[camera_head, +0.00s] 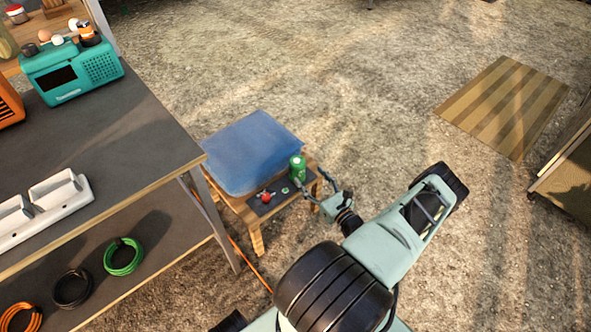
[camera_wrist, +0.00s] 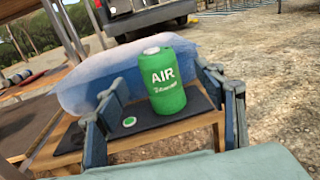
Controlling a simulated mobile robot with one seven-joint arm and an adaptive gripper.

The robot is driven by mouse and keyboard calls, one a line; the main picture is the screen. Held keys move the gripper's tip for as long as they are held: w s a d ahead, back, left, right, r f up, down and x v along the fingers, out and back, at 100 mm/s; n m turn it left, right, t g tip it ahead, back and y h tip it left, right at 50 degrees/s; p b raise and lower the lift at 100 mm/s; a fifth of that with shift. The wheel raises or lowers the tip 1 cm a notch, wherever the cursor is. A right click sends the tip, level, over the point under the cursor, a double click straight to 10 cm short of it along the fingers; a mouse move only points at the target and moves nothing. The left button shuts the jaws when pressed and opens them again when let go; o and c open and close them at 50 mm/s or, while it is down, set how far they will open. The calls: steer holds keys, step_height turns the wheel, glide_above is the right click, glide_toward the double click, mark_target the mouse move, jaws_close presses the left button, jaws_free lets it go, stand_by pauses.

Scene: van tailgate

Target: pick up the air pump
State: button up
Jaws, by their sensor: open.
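The air pump is a green cylinder with white "AIR" lettering and a pale top. In the wrist view the air pump (camera_wrist: 166,84) stands upright on a dark mat (camera_wrist: 150,138) on a small wooden stool, nearer the right finger. In the head view the air pump (camera_head: 298,168) stands at the right side of the stool. My gripper (camera_wrist: 168,115) is open, its two fingers to the left and right of the pump, with a visible gap on the left. In the head view my gripper (camera_head: 310,190) reaches in from the right, close to the pump.
A blue cushion (camera_head: 250,150) lies on the stool (camera_head: 233,203) behind the pump. A red item (camera_head: 266,197) and a small green disc (camera_head: 285,190) lie on the mat. A grey workbench (camera_head: 120,150) stands left. Open gravel lies right, with a striped mat (camera_head: 505,105).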

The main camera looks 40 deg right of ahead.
mark_target(297, 164)
steer(key=w, duration=0.3)
steer(key=shift+w+f+b, duration=0.1)
steer(key=shift+w+b, duration=0.05)
steer(key=shift+b, duration=0.15)
steer(key=w, duration=0.1)
steer(key=w+b, duration=0.2)
steer(key=w, duration=0.1)
steer(key=shift+w+f, duration=0.1)
steer(key=shift+f, duration=0.25)
steer(key=shift+w, duration=0.35)
steer(key=shift+r, duration=0.15)
steer(key=shift+c, duration=0.6)
steer(key=c, duration=1.6)
steer(key=shift+o, duration=0.2)
